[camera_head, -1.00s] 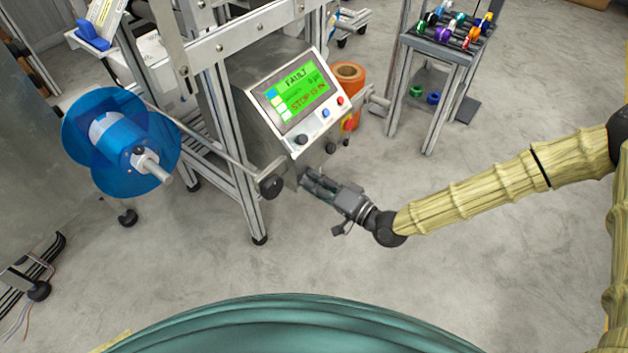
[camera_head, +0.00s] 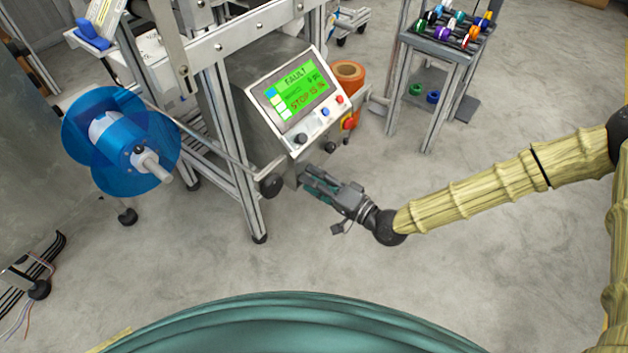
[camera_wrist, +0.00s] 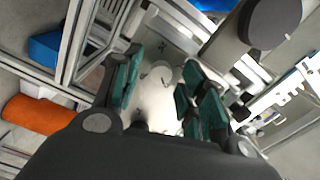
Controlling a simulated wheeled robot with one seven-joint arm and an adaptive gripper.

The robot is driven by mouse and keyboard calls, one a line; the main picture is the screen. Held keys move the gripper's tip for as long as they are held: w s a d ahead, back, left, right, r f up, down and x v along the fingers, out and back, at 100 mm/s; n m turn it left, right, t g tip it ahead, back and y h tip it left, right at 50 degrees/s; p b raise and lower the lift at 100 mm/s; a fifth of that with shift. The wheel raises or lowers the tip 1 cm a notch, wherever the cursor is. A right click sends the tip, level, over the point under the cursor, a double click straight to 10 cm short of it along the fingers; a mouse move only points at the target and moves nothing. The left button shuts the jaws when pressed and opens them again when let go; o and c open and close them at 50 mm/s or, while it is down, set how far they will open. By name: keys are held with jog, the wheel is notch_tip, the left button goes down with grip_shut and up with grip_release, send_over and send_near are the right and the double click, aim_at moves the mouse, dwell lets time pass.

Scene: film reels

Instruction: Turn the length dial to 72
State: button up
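The control panel (camera_head: 297,98) carries a green screen reading FAULT, with a black knob (camera_head: 300,138) at its lower left corner. Another black knob (camera_head: 330,147) shows below the panel's lower edge. I cannot tell which one is the length dial, and no dial number is readable. My gripper (camera_head: 308,179) is below the panel, pointing up-left, apart from the panel knobs. In the wrist view my gripper (camera_wrist: 162,62) is open, its green-padded fingers apart. A pale surface with a faint round shape (camera_wrist: 160,76) shows between them; I cannot tell whether they touch it.
A large black round knob on a bar (camera_head: 270,186) is just left of my gripper. A blue reel (camera_head: 120,142) is at the left. Orange rolls (camera_head: 348,77) stand behind the panel. A rack of small coloured reels (camera_head: 442,42) is at the upper right. The floor right of my gripper is clear.

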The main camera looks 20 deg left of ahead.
jog(key=v, duration=1.2)
dwell(0.6)
jog(key=s+d+f+g+h, duration=0.2)
jog(key=s+d+f+h, duration=0.35)
jog(key=f, duration=0.35)
jog(key=s+d+f+g+h, duration=0.1)
jog(key=s+d+f+h, duration=0.3)
jog(key=s+f, duration=0.45)
jog(key=s+d+f+g+h, duration=0.2)
jog(key=s+d+h, duration=0.25)
jog(key=d, duration=0.45)
jog(key=s+d+f+g+h, duration=0.1)
jog(key=s+d+f+h, duration=0.3)
jog(key=d, duration=0.6)
notch_tip(320, 180, up, 37)
jog(key=y+p, duration=0.1)
jog(key=p, duration=3.4)
jog(key=shift+s+f, duration=0.2)
jog(key=shift+s, duration=0.3)
